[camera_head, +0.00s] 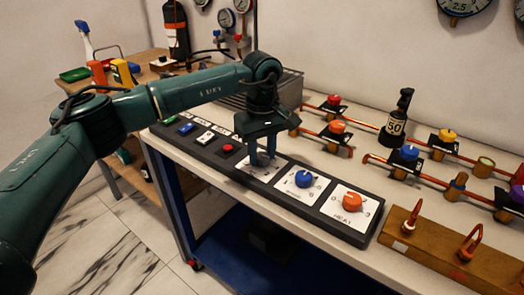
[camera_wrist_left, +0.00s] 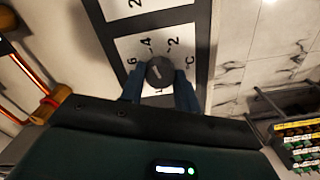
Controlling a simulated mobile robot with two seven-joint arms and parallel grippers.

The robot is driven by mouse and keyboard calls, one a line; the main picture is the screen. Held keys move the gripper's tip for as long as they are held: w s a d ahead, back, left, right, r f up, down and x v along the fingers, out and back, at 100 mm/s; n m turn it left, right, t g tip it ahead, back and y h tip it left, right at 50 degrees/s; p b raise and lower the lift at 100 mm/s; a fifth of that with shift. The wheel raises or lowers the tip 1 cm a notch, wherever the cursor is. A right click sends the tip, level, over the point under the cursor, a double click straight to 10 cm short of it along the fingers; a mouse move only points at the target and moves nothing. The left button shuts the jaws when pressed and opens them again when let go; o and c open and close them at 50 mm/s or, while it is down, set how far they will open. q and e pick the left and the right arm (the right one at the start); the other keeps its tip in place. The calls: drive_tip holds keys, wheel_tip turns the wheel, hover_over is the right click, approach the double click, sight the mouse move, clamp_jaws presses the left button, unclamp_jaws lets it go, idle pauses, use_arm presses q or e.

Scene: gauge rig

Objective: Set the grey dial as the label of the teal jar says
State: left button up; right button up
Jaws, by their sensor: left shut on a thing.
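My left gripper (camera_head: 262,160) reaches down over a white plate on the black control panel, with its fingers around the grey dial. In the left wrist view the grey dial (camera_wrist_left: 159,71) sits between the two blue fingers, which are shut on it. A light mark shows on the dial's top; I cannot tell which number it points to. Numbers such as 6, 4 and 2 are printed around it. In the head view the gripper hides the dial. I see no jar that is clearly teal. My right gripper is not in view.
On the panel (camera_head: 370,236) a blue dial (camera_head: 304,179) and an orange dial (camera_head: 352,201) stand to the right, and a red button (camera_head: 228,148) to the left. A dark bottle labelled 50 (camera_head: 396,120) stands among copper pipes with valves. A wooden block (camera_head: 452,262) with hooks is at the front right.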

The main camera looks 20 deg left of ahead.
sight(262, 155)
use_arm(q)
drive_tip(key=shift+r, duration=0.1)
drive_tip(key=o, duration=1)
drive_tip(key=shift+r+p, duration=0.35)
drive_tip(key=shift+r, duration=6.2)
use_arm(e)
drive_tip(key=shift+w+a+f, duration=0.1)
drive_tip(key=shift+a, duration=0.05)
